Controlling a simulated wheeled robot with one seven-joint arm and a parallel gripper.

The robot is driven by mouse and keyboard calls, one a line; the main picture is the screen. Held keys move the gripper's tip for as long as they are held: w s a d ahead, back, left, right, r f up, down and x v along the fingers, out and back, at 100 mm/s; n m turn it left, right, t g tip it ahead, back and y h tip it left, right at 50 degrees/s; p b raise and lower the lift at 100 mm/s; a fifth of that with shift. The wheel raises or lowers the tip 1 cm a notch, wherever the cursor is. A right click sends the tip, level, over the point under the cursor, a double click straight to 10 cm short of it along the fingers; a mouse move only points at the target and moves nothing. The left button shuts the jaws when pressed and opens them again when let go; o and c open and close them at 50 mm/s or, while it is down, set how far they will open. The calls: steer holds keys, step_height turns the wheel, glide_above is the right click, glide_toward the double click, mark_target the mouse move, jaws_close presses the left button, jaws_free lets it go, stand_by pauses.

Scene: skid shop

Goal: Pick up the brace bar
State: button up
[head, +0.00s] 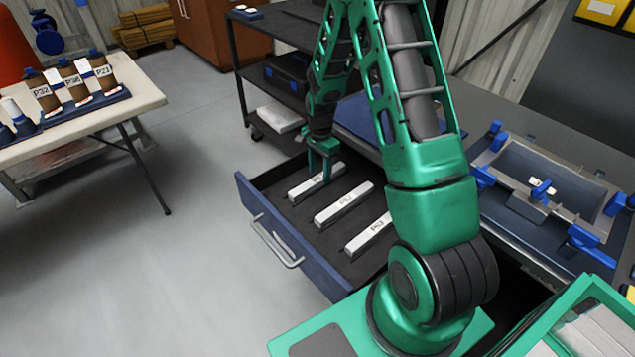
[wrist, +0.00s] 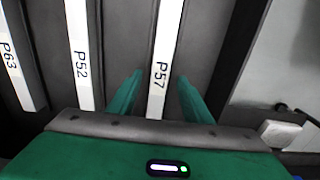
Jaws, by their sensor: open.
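Three pale bars lie side by side in an open drawer. The far bar (head: 305,189) reads P57 in the wrist view (wrist: 164,50). The middle bar (head: 343,204) reads P52 in the wrist view (wrist: 77,45). The near bar (head: 370,236) reads P63 in the wrist view (wrist: 15,65). The views do not show which of them is called the brace bar. My gripper (head: 319,167) is open and points down at the far bar. In the wrist view, its fingers (wrist: 160,77) are on either side of the P57 bar, with gaps. I cannot tell their exact height.
The blue-fronted drawer (head: 290,240) has raised walls around the bars. A dark shelf cart (head: 240,75) stands behind it. A blue fixture (head: 540,190) with clamps sits on the bench at right. A table (head: 145,95) with labelled parts stands at left. The floor between is clear.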

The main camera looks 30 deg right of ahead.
steer(key=shift+f, duration=0.85)
jaws_close()
steer(key=shift+r, duration=0.15)
